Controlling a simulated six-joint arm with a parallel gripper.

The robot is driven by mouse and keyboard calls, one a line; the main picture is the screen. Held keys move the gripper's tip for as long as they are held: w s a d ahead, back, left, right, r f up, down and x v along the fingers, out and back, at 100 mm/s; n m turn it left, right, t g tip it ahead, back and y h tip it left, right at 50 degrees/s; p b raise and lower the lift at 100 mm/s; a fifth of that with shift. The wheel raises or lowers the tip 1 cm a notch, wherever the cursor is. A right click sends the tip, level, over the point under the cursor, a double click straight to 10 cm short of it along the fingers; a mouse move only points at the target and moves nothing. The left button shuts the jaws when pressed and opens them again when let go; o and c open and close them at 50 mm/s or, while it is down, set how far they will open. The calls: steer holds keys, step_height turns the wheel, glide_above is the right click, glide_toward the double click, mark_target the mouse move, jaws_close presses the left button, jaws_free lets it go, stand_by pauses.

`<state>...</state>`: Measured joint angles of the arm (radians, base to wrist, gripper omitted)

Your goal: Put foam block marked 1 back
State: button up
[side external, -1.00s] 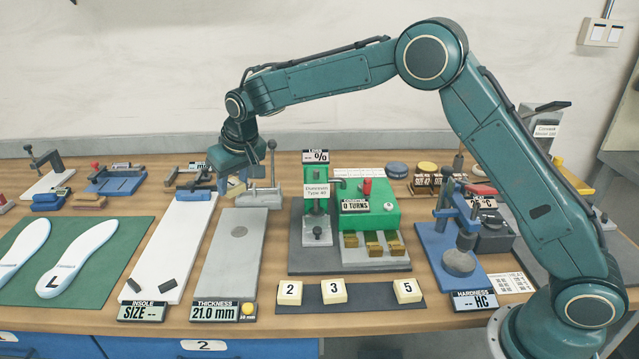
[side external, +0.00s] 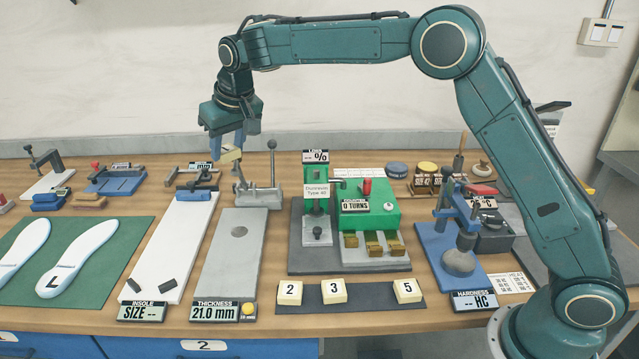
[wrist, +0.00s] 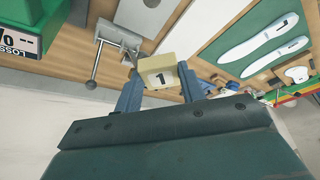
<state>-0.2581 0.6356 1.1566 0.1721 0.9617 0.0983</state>
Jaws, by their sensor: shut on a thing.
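My gripper (side external: 229,148) is shut on the foam block marked 1 (side external: 230,156), a small cream block. It is held in the air above and behind the thickness gauge plate (side external: 232,245). The wrist view shows the block (wrist: 162,79) between the two blue fingers, its black 1 facing the camera. A dark strip (side external: 365,296) at the front of the bench carries cream blocks marked 2 (side external: 289,292), 3 (side external: 334,291) and 5 (side external: 407,290).
The thickness gauge's lever stand (side external: 262,190) rises just right of and below my gripper. The hardness tester (side external: 458,240) is to the right. White insoles (side external: 70,257) lie on a green mat at left.

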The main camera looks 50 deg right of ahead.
stand_by(0.3)
steer(key=shift+s+d+f+n+y, duration=0.1)
steer(key=shift+s+d+n+y, duration=0.3)
steer(key=shift+s+n, duration=0.3)
steer(key=s+d+n+g+y, duration=0.1)
steer(key=s+d+n+g, duration=0.2)
steer(key=s+n, duration=0.9)
steer(key=s+d+f+n+g+y, duration=0.1)
steer(key=s+d+n+g, duration=0.3)
steer(key=s+n, duration=0.9)
steer(key=s, duration=0.5)
steer(key=shift+s+n+g, duration=0.15)
steer(key=shift+n+g, duration=0.15)
steer(key=shift+a+f, duration=0.1)
step_height(320, 180, down, 16)
steer(key=shift+f, duration=0.15)
steer(key=shift+f, duration=1.75)
